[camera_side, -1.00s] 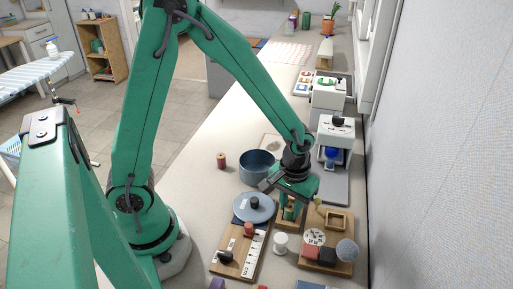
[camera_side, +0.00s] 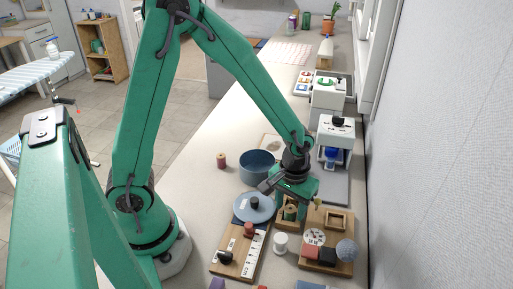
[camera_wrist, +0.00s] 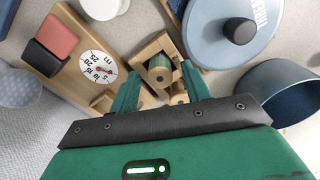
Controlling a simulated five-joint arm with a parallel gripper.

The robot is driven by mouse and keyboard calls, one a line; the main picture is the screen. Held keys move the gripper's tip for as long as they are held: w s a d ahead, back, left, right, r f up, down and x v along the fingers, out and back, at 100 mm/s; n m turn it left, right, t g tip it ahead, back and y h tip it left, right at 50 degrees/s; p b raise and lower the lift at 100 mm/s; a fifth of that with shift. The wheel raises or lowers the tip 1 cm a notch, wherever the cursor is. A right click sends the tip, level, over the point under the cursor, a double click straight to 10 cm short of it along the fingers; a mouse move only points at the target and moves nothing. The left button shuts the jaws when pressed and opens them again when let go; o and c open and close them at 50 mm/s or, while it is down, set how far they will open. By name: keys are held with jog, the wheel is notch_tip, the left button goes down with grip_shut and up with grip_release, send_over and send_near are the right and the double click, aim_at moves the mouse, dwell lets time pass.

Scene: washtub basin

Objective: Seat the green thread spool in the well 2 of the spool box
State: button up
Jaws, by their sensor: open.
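The green thread spool (camera_side: 290,213) stands in the wooden spool box (camera_side: 283,226), below my gripper (camera_side: 297,199). In the wrist view the green spool (camera_wrist: 160,73) shows its tan end and some green thread between the walls of the spool box (camera_wrist: 147,46). My gripper (camera_wrist: 160,75) is open, with one green finger on each side of the spool and a gap to it. The spool looks upright. I cannot read a well number, and the spool's lower part is hidden by the box.
A blue pot (camera_side: 256,166) and a blue lid (camera_side: 252,207) stand left of the box. A wooden board with a dial (camera_side: 315,237) is to the right. A white spool (camera_side: 281,243) stands in front. A reddish spool (camera_side: 221,161) stands apart on the counter.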

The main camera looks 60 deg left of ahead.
aim_at(290, 208)
notch_tip(290, 208, up, 12)
dwell(0.7)
jog(key=shift+r, duration=0.1)
dwell(0.4)
jog(key=s+a+r+m+t, duration=0.4)
jog(key=s+a+r+t, duration=0.1)
jog(key=s+a+r, duration=0.3)
jog(key=shift+s+r+t, duration=0.3)
jog(key=shift+s+r, duration=0.4)
jog(key=shift+s, duration=0.55)
